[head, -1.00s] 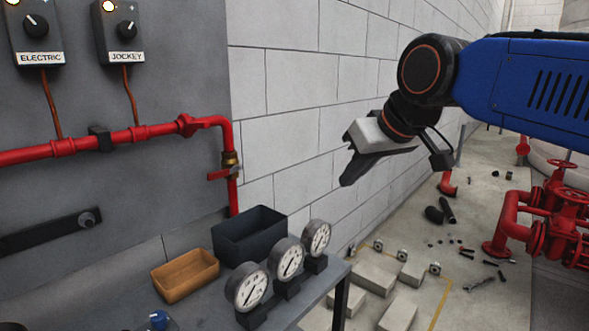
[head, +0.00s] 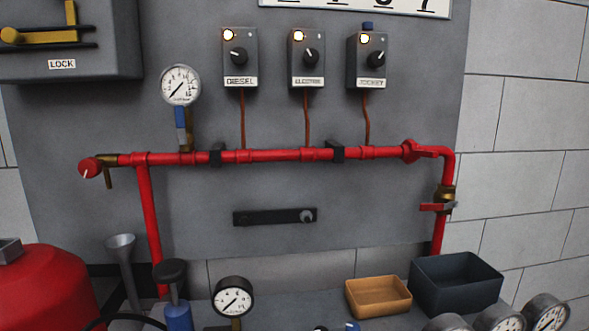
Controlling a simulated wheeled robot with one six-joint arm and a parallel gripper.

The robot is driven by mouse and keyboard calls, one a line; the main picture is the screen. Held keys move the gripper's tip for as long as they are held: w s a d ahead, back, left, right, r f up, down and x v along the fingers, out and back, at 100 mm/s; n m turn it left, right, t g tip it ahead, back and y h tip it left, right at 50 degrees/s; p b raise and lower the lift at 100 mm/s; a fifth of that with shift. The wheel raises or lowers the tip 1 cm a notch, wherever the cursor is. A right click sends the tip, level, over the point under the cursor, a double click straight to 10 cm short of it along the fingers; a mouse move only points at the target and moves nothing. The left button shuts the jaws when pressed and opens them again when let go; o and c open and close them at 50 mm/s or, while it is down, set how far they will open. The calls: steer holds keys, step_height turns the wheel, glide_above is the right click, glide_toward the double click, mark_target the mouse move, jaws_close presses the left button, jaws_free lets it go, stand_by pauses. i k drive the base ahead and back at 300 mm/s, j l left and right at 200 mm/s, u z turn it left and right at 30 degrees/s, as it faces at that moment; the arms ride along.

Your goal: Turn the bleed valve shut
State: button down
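A red pipe (head: 270,156) runs across the grey panel. At its left end is a round red knob (head: 91,167) with a white mark, next to a small brass outlet (head: 109,178) pointing down; this looks like the bleed valve. On the right drop of the pipe is a brass valve (head: 445,193) with a red lever (head: 436,207) lying roughly level, across the pipe. No label tells which one is the bleed valve. A pressure gauge (head: 180,85) stands above the pipe on a stem with a blue part (head: 181,117). My gripper is out of view.
Three switch boxes, including one marked DIESEL (head: 239,58), sit above the pipe. Below stand a red tank (head: 45,285), a grey funnel (head: 121,242), a loose gauge (head: 233,297), a tan tray (head: 378,308) and a dark bin (head: 454,255).

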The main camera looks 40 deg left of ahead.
mark_target(90, 167)
steer(key=u, duration=2.45)
